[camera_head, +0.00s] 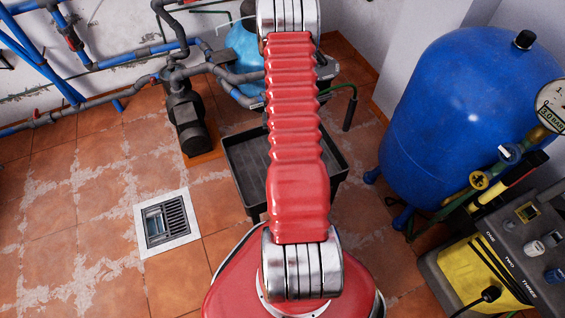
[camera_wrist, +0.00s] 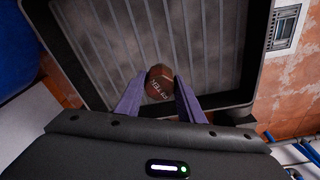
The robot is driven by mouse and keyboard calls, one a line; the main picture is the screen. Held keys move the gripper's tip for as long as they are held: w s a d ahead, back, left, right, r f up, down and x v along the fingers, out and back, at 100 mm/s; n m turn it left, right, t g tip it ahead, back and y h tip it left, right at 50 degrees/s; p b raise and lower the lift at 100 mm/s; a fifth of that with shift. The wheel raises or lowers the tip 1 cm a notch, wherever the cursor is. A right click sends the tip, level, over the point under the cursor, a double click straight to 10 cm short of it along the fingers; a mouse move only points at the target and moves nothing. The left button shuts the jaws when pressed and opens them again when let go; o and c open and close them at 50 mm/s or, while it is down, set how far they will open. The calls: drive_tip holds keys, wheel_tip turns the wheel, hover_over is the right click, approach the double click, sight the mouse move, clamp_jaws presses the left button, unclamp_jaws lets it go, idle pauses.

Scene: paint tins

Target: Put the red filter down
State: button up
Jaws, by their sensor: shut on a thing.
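The red filter (camera_wrist: 159,84) shows in the wrist view as a round, dark red-brown thing with pale lettering on it. My gripper (camera_wrist: 160,95) has its two purple fingers on either side of it and is shut on it. Below them in the wrist view is a black ribbed tray (camera_wrist: 110,45) with a raised rim. I cannot tell whether the filter touches the tray floor. In the head view, my red arm covers the middle of the tray (camera_head: 240,165) and hides the gripper and filter.
A big blue tank (camera_head: 445,110) with a gauge stands right. A yellow and grey case (camera_head: 480,270) is at the lower right. A dark pump (camera_head: 187,120) and blue pipes are at the back left. A floor drain (camera_head: 167,222) lies left of the tray, with open tile around it.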

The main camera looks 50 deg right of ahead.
drive_tip(key=shift+s+d+f, duration=0.25)
drive_tip(key=shift+s, duration=0.1)
drive_tip(key=shift+f, duration=2.9)
drive_tip(key=shift+f, duration=2.1)
drive_tip(key=shift+f, duration=0.1)
drive_tip(key=o, duration=1.2)
drive_tip(key=shift+c, duration=0.2)
